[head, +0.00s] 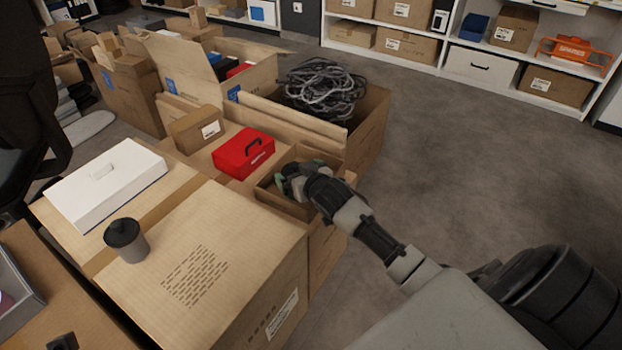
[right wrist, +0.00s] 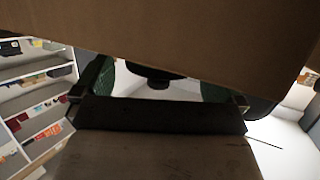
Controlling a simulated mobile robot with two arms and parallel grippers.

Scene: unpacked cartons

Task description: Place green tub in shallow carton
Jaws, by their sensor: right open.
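A small open shallow carton (head: 277,204) sits on a larger box, right of the red case. My right gripper (head: 289,184) is over the inside of this carton, jaws open and pointing down-left. Green patches show around its fingers in the head view and at both sides in the right wrist view. I cannot tell whether they are finger pads or part of the green tub. No whole green tub can be made out. A brown cardboard surface (right wrist: 180,40) fills the top of the right wrist view, close to the fingers. My left gripper is not in view.
A red case (head: 243,154) and a small closed box (head: 196,128) stand beside the shallow carton. A carton of coiled cables (head: 322,88) is behind. A grey cup (head: 127,243) and a white case (head: 107,183) are on cartons in front. Floor at right is clear.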

